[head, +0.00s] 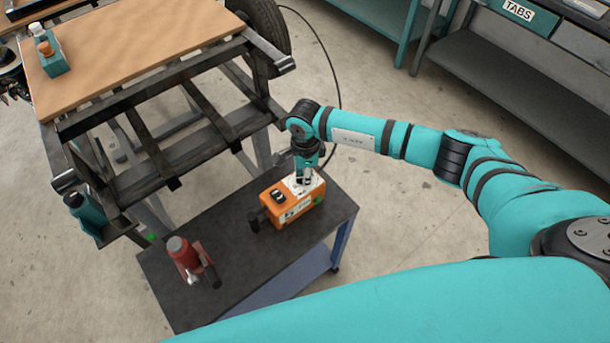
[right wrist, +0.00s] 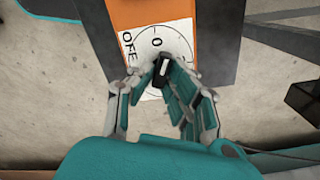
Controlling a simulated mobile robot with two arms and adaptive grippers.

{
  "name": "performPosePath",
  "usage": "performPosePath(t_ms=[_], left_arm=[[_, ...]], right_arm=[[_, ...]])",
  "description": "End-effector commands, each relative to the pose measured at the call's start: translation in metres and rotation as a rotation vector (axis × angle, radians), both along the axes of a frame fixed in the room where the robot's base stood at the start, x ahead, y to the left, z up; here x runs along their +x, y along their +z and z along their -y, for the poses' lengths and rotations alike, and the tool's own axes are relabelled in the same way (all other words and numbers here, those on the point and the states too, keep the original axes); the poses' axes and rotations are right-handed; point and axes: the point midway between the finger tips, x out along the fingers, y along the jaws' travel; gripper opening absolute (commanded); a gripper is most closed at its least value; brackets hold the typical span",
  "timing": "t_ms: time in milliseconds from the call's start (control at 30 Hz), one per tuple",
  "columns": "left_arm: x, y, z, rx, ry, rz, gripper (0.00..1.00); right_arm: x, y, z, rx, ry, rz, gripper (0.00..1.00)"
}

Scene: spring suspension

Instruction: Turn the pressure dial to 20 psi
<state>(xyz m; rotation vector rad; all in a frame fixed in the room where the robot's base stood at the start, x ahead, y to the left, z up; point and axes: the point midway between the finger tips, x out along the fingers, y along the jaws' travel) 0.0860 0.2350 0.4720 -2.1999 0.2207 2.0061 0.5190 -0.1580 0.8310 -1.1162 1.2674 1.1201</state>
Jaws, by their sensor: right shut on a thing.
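An orange box (head: 290,214), the compressor by its look, stands on a black cart. Its dial has a white face (right wrist: 177,38) with a circular scale, the letters OFF and a 0 mark in the right wrist view. A dark knob with a light mark (right wrist: 164,68) sits on the face. My right gripper (right wrist: 160,82) is shut on the dial knob, its fingers on both sides of it. In the head view the right gripper (head: 303,178) points down onto the box's top and hides much of the dial. I cannot read the psi setting. My left gripper is not in view.
The black cart top (head: 235,265) also holds a red bottle jack (head: 183,258) at front left. A dark metal frame with a wooden top (head: 140,50) and a tyre (head: 262,30) stands behind. A black hose (head: 325,50) runs over the floor. Teal benches stand at back right.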

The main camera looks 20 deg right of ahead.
Motion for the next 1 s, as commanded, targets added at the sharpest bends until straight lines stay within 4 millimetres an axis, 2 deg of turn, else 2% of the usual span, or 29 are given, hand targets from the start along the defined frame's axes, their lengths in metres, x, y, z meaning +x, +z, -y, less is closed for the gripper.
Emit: performPosePath(t_ms=[400, 1000], left_arm=[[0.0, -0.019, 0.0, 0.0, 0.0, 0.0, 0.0], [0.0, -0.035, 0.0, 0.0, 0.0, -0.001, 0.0]], right_arm=[[-0.002, -0.001, -0.001, 0.0, -0.396, -0.001, 0.0], [-0.004, 0.0, -0.003, -0.002, -0.917, -0.003, 0.0]])
